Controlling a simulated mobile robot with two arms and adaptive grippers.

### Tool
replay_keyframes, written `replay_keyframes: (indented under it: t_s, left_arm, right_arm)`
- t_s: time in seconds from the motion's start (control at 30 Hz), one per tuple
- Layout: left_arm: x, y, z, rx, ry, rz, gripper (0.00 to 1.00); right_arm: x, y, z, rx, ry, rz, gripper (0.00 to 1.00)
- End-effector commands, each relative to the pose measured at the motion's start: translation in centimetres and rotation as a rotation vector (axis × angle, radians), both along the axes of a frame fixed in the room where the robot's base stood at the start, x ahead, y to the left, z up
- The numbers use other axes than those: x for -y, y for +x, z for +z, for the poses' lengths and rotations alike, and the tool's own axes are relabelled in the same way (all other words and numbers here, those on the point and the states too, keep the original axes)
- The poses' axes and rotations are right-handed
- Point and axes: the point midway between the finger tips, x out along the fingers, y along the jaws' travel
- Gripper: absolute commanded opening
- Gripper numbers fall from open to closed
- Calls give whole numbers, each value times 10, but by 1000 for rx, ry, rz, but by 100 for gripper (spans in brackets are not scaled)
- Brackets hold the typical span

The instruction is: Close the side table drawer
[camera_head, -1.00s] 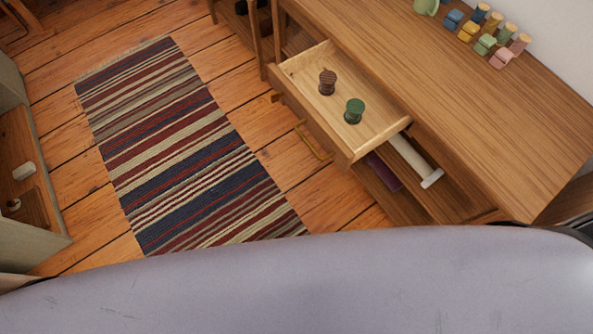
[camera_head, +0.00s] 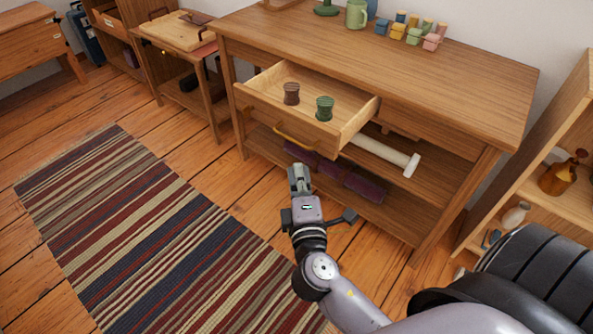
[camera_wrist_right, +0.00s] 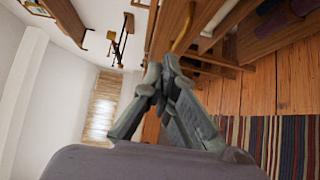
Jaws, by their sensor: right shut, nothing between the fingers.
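The side table (camera_head: 400,75) is wooden, with its drawer (camera_head: 335,130) pulled out toward me. The drawer holds a brown spool (camera_head: 291,93) and a green spool (camera_head: 324,108). A curved brass handle (camera_head: 295,138) is on the drawer front; it also shows in the right wrist view (camera_wrist_right: 184,28). My right gripper (camera_head: 299,172) is shut and empty, in front of and below the handle, apart from it in the head view. Its closed fingers (camera_wrist_right: 163,75) point toward the table in the right wrist view. My left gripper is not in view.
A white roll (camera_head: 385,155) sticks out beside the drawer, above dark purple bundles (camera_head: 350,180) on the lower shelf. Small colored blocks (camera_head: 413,35) and a green mug (camera_head: 357,14) stand on the tabletop. A striped rug (camera_head: 150,240) covers the floor at left. A shelf (camera_head: 550,150) stands at right.

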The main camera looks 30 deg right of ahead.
Motion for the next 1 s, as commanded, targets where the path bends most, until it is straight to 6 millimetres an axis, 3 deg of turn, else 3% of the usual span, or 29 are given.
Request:
replay_keyframes:
  t_s: [0.4,0.7,1.0]
  left_arm:
    - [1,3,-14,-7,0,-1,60]
    - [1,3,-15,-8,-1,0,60]
    - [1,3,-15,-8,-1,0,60]
  right_arm:
    - [33,81,2,2,-1,0,0]
    - [66,93,0,-2,0,2,0]
    - [69,94,-1,-2,2,2,0]
